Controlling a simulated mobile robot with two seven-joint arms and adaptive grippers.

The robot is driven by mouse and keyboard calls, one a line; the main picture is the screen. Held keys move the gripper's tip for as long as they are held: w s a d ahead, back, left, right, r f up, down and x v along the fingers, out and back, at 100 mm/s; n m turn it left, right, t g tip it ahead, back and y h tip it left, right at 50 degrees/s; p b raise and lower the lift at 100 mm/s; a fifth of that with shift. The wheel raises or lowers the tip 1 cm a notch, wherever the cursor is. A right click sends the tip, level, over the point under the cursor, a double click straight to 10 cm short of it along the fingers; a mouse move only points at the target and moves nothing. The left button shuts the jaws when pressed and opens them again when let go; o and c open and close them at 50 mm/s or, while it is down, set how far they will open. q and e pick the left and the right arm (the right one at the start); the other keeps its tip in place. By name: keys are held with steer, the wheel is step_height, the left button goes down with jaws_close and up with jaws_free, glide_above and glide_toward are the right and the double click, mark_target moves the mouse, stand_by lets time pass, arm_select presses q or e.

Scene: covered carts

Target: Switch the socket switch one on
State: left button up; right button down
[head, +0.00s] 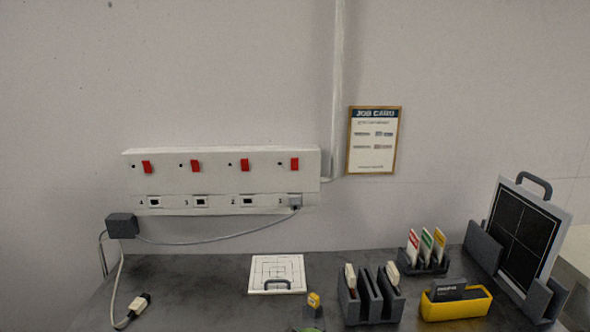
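A long white socket panel (222,180) is fixed to the wall above the table. It has a row of red switches along its upper face, each with a small dark dot to its left. Numbered sockets run along its lower edge, the label 4 at the left end. The rightmost red switch (295,164) sits above the rightmost socket, whose label looks like 1. A grey plug (295,201) is in that socket. Whether any switch is on cannot be told. Neither of my grippers shows in the head view.
A cable runs from the plug to a dark box (122,225) at the panel's left. A loose connector (139,304), a white board (277,274), grey racks (371,296) and a yellow holder (455,303) are on the dark table (210,285). Space before the switches looks clear.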

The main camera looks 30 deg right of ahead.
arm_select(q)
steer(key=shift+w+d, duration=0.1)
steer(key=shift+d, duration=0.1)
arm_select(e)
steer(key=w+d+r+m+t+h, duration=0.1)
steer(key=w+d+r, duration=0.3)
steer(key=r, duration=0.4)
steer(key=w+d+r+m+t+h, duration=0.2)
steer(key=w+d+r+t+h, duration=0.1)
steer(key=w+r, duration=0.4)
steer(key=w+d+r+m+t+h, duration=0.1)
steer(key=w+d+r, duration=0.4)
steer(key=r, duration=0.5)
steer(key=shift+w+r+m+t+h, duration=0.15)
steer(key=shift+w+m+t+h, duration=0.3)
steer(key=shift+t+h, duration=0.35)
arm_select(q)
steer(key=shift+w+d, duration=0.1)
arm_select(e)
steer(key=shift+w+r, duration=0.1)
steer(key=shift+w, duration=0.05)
